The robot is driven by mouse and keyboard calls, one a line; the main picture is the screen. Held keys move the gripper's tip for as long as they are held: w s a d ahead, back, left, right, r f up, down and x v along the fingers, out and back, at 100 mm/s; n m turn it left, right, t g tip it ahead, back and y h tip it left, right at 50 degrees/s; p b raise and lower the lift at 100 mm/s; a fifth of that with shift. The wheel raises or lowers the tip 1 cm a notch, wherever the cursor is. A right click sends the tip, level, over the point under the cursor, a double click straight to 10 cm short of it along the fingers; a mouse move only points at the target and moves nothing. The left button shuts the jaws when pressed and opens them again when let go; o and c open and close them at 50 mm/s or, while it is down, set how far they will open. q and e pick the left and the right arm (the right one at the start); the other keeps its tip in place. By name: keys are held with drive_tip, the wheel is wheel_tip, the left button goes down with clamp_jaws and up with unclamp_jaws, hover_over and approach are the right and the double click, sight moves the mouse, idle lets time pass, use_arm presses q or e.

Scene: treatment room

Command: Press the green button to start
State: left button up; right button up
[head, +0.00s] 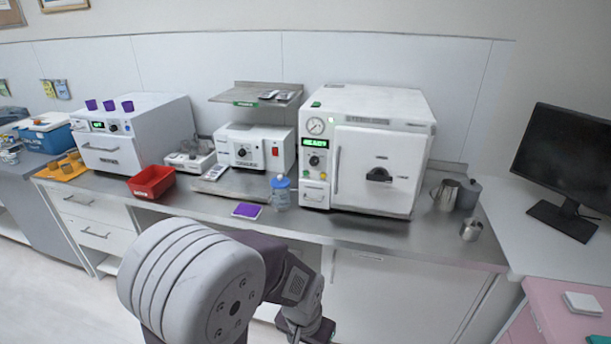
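The white sterilizer (382,155) stands on the steel counter right of centre, its door shut. Its left panel holds a round gauge (316,126), a lit green display (315,143) and small controls below it. One of my arms fills the lower middle of the head view, below and in front of the counter. Its lower end is cut off by the bottom edge, and no fingertips show. No other arm shows.
A purple pad (247,210) lies near the counter's front edge. A red bin (152,182) is farther left. Metal cups (446,194) stand to the sterilizer's right. The counter (350,228) is bare in front of the sterilizer.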

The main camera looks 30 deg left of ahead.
use_arm(q)
clamp_jaws()
idle(1.5)
